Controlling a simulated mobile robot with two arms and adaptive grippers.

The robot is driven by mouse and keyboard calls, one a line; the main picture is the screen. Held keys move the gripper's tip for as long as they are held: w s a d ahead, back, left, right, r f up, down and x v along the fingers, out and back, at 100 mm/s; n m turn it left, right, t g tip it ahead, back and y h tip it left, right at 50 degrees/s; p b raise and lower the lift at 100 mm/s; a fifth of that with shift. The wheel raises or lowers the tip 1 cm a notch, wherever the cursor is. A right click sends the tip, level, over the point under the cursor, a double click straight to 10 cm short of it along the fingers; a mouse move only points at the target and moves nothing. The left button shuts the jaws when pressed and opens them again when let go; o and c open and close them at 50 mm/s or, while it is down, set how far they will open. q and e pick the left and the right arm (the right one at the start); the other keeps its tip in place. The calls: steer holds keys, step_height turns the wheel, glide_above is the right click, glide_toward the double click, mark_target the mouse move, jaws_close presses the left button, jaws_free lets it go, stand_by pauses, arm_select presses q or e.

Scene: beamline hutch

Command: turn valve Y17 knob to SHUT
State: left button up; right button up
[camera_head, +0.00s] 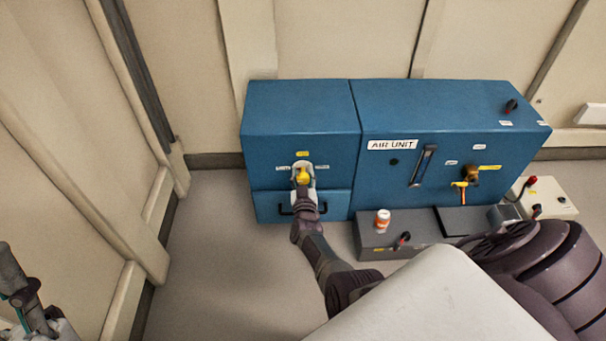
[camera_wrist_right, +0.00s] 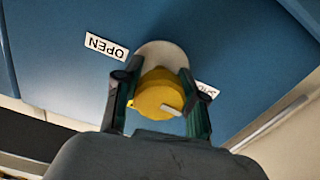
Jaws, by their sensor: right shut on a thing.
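The yellow valve knob (camera_head: 303,175) is on the front of the left blue cabinet, over a pale round plate. It fills the middle of the right wrist view (camera_wrist_right: 156,93), with a white mark on its lower right. My right gripper (camera_wrist_right: 160,98) is shut on the knob, one finger on each side; in the head view (camera_head: 303,184) it reaches it from below. An OPEN label (camera_wrist_right: 106,47), upside down, is left of the plate in the wrist view; another label (camera_wrist_right: 208,90) at right is partly hidden by a finger. Part of my left arm shows at lower left; its jaw state is unclear.
The larger blue cabinet with the AIR UNIT sign (camera_head: 391,145) stands to the right, with an orange-handled valve (camera_head: 462,187). A grey box (camera_head: 375,241) in front carries an orange-and-white container (camera_head: 383,219). A pale box (camera_head: 547,196) is at far right. Floor at left is clear.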

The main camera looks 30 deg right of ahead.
steer(key=shift+f+n, duration=0.1)
steer(key=shift+n, duration=0.5)
steer(key=o, duration=1)
steer(key=shift+o, duration=0.8)
